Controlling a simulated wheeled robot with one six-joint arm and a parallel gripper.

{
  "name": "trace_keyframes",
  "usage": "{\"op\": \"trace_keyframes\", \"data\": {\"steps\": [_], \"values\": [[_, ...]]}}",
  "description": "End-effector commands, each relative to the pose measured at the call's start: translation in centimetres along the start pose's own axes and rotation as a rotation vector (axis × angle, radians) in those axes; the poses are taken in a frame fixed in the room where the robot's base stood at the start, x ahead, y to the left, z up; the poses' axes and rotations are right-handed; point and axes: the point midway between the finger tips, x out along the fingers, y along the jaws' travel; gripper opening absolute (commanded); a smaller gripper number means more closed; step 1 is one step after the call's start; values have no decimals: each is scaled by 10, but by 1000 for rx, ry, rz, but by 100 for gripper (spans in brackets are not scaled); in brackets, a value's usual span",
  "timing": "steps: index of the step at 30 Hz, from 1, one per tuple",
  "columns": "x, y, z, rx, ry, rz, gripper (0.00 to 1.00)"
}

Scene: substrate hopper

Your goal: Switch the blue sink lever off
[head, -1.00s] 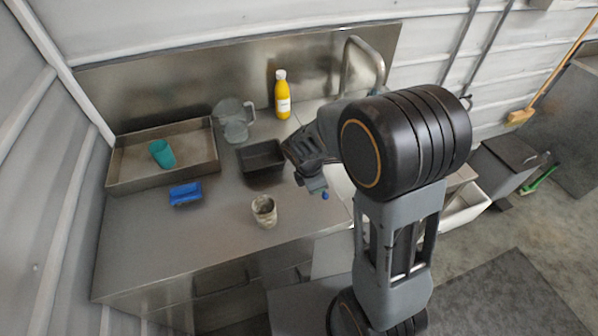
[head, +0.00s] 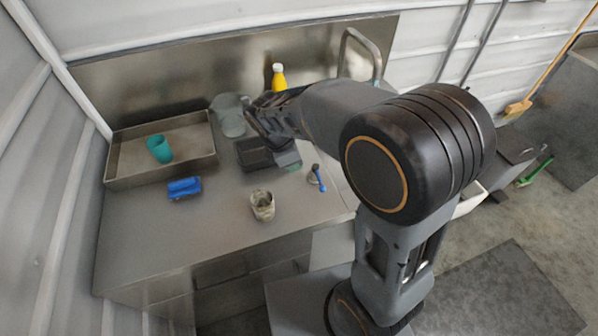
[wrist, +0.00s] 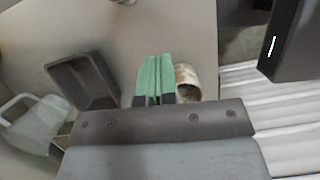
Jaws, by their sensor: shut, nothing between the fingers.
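The blue sink lever (head: 318,178) stands on a small dark base at the counter's right part, near the sink edge, in the head view. Its blue tip points down and to the right. My gripper (head: 292,166) is to the left of the lever, apart from it, near the black tray. In the wrist view, the green fingertips of my gripper (wrist: 155,72) are together with nothing between them. I do not see the lever in the wrist view. My arm hides most of the sink.
A yellow bottle (head: 279,77) and the faucet (head: 362,42) are behind my arm. A metal tray (head: 195,160) holds a teal cup (head: 159,148).

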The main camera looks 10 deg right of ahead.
Motion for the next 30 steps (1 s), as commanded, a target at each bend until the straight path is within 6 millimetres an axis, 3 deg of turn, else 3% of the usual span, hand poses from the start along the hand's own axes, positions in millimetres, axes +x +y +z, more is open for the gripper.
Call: {"op": "trace_keyframes", "data": {"steps": [9, 26, 30], "values": [[-18, 0, 0, -1, 0, 0, 0], [-18, 0, 0, 1, 0, 0, 0], [-18, 2, -2, 128, 13, 8, 0]]}}
